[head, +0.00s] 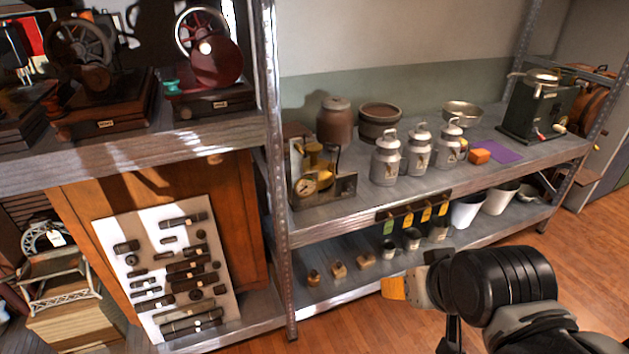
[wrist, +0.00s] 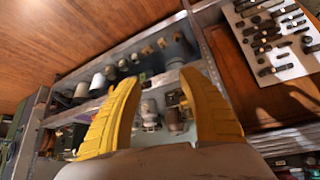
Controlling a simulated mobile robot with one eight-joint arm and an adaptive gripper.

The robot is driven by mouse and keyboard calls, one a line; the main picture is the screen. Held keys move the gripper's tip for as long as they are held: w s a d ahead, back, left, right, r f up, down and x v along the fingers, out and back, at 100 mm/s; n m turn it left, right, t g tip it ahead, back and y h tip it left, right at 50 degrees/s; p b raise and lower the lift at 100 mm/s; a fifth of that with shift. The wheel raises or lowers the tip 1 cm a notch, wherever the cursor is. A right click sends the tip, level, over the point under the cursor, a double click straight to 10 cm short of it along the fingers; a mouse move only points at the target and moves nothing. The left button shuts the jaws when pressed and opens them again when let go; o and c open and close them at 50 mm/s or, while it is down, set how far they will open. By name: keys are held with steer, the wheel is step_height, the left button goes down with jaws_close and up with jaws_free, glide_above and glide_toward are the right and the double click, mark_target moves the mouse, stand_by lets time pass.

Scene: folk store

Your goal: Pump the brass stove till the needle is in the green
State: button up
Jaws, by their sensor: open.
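The brass stove (head: 317,160) stands at the left end of the upper grey shelf, close to the metal post. A small round gauge (head: 306,186) is at its front left; its needle is too small to read. My gripper (wrist: 160,78) is open and empty in the wrist view, with its two yellow fingers spread wide. In the head view one yellow finger (head: 394,288) shows at the end of my arm, in front of the lower shelf. It is below and to the right of the stove, well apart from it. The pump cannot be made out clearly.
Grey milk cans (head: 386,160) stand right of the stove, with a brown pot (head: 380,122) behind. Coloured tags (head: 410,215) hang at the upper shelf's front edge. The metal post (head: 275,180) stands just left of the stove. The floor before the shelves is clear.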

jaws_close()
stand_by(1.4)
